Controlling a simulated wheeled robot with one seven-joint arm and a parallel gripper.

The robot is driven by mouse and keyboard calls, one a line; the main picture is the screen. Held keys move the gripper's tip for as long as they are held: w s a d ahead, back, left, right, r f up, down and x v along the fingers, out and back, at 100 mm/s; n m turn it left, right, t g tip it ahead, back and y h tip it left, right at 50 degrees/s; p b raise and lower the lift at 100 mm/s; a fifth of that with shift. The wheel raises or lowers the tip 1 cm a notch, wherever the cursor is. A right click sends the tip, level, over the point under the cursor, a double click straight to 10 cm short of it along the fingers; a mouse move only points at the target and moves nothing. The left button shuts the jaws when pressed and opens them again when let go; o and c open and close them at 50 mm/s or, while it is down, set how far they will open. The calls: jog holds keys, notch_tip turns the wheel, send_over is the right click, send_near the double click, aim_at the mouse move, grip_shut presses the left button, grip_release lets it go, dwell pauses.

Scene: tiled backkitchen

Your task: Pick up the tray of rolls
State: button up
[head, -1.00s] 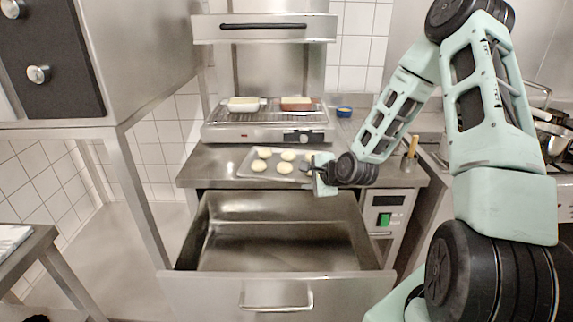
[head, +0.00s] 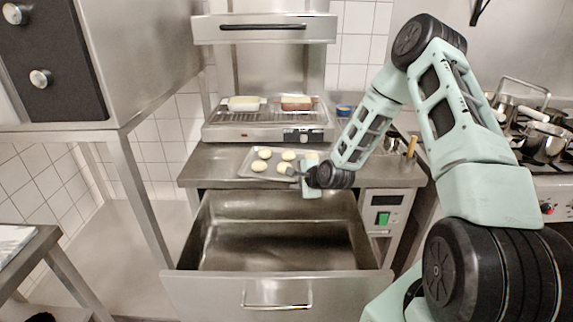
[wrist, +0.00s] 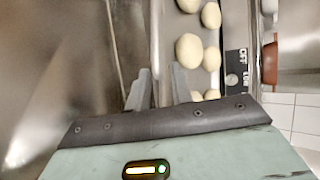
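The tray (head: 246,172) is a shallow metal sheet on the counter, with several pale round rolls (head: 284,167) on it. My gripper (head: 293,172) is at the tray's near right part and hides that part in the head view. In the wrist view the gripper's two grey fingers (wrist: 160,84) stand apart, one on each side of the line of the tray's near edge (wrist: 168,45). The rolls (wrist: 189,47) lie beyond one finger. I cannot tell whether the fingers touch the rim.
A deep metal drawer (head: 277,284) is pulled open below the counter. A grill (head: 266,132) with two loaf-like dishes stands behind the tray. A blue bowl (head: 345,111) and pots (head: 541,142) are to the right. A steel table (head: 30,245) stands at the left.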

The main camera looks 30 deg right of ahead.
grip_shut()
jog(key=shift+s, duration=0.1)
dwell(1.1)
